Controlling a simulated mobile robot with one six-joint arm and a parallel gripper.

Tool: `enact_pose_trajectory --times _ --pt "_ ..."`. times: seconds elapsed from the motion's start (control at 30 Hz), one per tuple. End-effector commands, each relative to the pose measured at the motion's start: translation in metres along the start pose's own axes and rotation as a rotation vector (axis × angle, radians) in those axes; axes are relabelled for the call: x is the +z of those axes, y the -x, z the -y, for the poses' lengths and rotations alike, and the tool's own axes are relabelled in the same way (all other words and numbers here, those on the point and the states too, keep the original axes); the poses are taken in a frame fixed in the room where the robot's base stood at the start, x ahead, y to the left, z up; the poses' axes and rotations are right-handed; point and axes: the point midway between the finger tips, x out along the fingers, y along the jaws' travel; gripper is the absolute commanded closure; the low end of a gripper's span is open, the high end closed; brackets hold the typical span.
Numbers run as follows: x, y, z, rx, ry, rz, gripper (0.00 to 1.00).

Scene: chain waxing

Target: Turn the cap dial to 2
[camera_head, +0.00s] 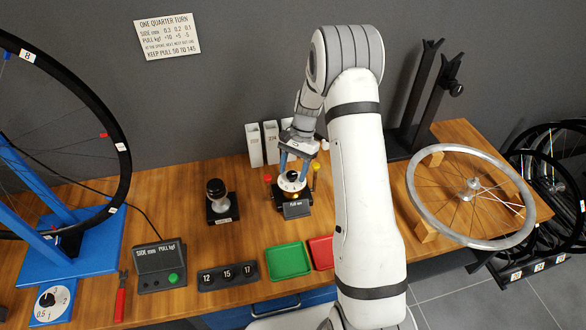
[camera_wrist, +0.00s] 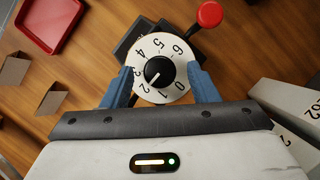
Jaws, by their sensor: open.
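The cap dial (camera_wrist: 170,96) is a round white disc with digits 0 to 6 and a black centre knob (camera_wrist: 160,71). The white mark on the knob points to the lower left in the wrist view, toward the 2. In the head view the dial (camera_head: 291,187) sits on a small device, partly hidden by my gripper. My gripper (camera_wrist: 161,77) is open over it. Its two blue fingers stand on either side of the dial, with the knob between them. I cannot tell whether they touch the dial's edge.
A red ball knob (camera_wrist: 210,14) stands beside the dial. White numbered boxes (camera_head: 254,146) stand behind. A black-topped device (camera_head: 217,200) stands to the left. Green (camera_head: 289,274) and red (camera_head: 321,262) trays lie in front. A wheel rim (camera_head: 412,200) is at right.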

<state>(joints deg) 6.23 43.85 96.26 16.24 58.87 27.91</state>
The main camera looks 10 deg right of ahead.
Motion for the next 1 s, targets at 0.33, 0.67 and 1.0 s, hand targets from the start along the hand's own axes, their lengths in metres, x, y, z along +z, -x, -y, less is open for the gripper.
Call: enact_pose_trajectory --times 0.33,0.67,1.0 --pt "0.0 0.03 0.0 -0.003 0.0 -0.002 0.46" --pt "0.0 0.075 0.0 -0.001 0.0 -0.002 0.46" --pt "0.0 0.078 0.0 0.0 0.0 0.0 0.46"
